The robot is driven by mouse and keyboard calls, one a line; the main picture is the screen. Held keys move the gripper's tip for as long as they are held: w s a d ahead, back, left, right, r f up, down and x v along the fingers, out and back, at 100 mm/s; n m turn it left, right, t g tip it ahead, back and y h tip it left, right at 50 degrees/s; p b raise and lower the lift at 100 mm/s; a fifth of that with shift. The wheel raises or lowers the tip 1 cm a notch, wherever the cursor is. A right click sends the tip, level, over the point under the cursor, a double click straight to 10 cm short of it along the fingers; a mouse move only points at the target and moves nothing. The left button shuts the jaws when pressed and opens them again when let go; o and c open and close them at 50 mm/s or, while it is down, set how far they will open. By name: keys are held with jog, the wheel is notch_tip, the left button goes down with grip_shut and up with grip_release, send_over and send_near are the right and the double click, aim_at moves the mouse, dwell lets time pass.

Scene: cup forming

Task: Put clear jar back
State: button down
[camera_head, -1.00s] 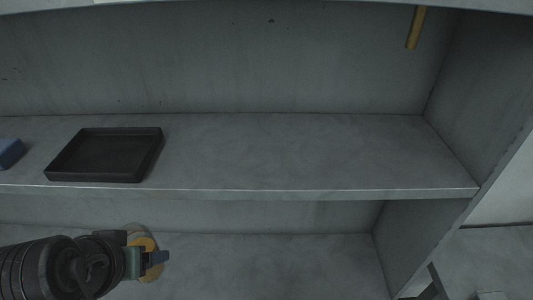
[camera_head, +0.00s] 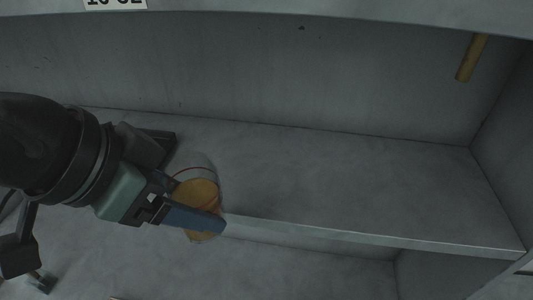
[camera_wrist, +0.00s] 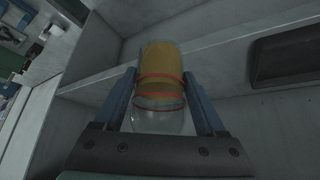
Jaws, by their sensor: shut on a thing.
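The clear jar (camera_head: 196,207) has yellow-orange contents and red rings around it. My gripper (camera_head: 193,214) is shut on it and holds it near the front edge of the shelf (camera_head: 330,180) in the head view. In the wrist view the jar (camera_wrist: 160,82) sits between the two fingers of my gripper (camera_wrist: 160,98), with its clear empty end toward the palm. I cannot tell from these frames whether the jar touches the shelf. My gripper hides part of the jar in the head view.
A black tray (camera_head: 158,142) lies on the shelf, mostly hidden behind my arm; it also shows in the wrist view (camera_wrist: 285,55). The shelf is clear to the right of the jar. A yellow bar (camera_head: 471,58) hangs at the upper right. A lower surface (camera_head: 290,275) lies below.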

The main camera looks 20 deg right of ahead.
jog(key=w+d, duration=0.1)
jog(key=d, duration=0.1)
jog(key=w+d+p, duration=0.1)
jog(key=d, duration=0.2)
jog(key=w+d+p, duration=0.1)
jog(key=d, duration=0.2)
jog(key=shift+w+d, duration=0.1)
jog(key=shift+w, duration=0.1)
jog(key=shift+w+d+r+p, duration=0.1)
jog(key=shift+w+d+p, duration=0.15)
jog(key=shift+d+p, duration=0.3)
jog(key=shift+w+d+r+p, duration=0.1)
jog(key=shift+w+d+p, duration=0.2)
jog(key=shift+d, duration=0.4)
jog(key=shift+p+x, duration=0.45)
jog(key=shift+x, duration=0.45)
jog(key=shift+s+a+f, duration=0.1)
jog(key=shift+a+f, duration=0.05)
jog(key=shift+f, duration=0.1)
jog(key=shift+f, duration=0.25)
grip_release()
jog(key=shift+r, duration=0.1)
jog(key=shift+r, duration=0.1)
